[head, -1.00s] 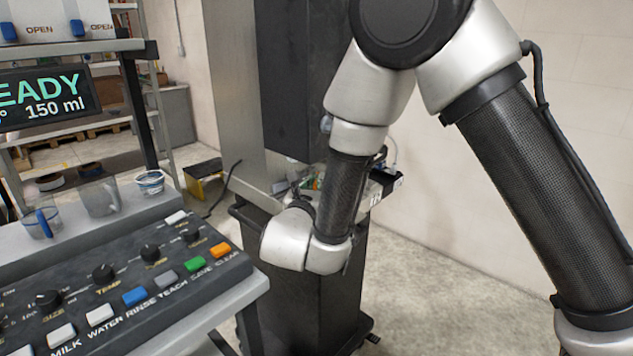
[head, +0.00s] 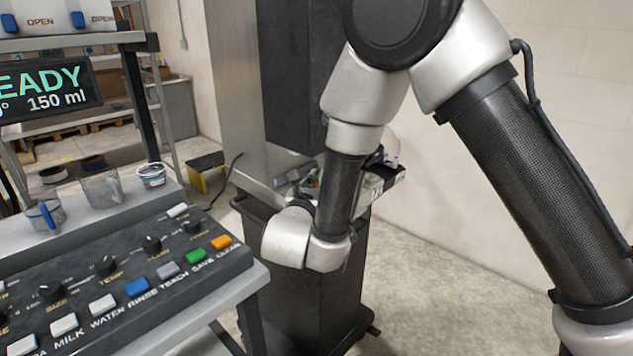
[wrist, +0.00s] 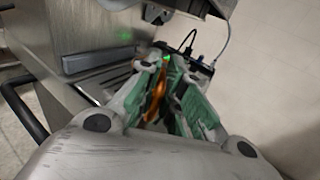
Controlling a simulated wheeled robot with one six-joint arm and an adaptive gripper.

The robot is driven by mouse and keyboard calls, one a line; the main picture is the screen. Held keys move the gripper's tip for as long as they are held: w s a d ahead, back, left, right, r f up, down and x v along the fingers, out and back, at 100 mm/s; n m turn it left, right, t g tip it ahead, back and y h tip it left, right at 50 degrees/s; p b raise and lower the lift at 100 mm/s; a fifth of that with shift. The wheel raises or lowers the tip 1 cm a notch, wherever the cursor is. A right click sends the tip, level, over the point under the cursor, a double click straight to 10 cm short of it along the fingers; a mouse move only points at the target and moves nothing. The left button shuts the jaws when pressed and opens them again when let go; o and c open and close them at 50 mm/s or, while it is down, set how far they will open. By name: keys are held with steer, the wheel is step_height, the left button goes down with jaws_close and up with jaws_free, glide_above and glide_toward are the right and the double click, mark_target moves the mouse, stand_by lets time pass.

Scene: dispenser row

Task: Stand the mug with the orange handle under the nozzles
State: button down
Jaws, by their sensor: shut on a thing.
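My gripper (wrist: 165,95) shows in the wrist view with green-padded fingers. It is shut on an orange handle (wrist: 155,98), which I take to be that of the mug with the orange handle. The mug's body cannot be made out there. In the head view my forearm hides most of the gripper, and only small green and orange bits show beside the wrist. It is in front of a dark cabinet, to the right of the dispenser's control panel (head: 125,275). The nozzles cannot be made out in either view.
A clear mug with a blue handle (head: 43,215), a greyish clear mug (head: 102,190) and a small white-and-blue cup (head: 152,175) stand on the ledge behind the panel. A display (head: 45,92) reads READY, 150 ml. A dark cart (head: 300,300) stands below my wrist. Floor on the right is clear.

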steer(key=shift+f, duration=0.25)
steer(key=c, duration=1.5)
jaws_free()
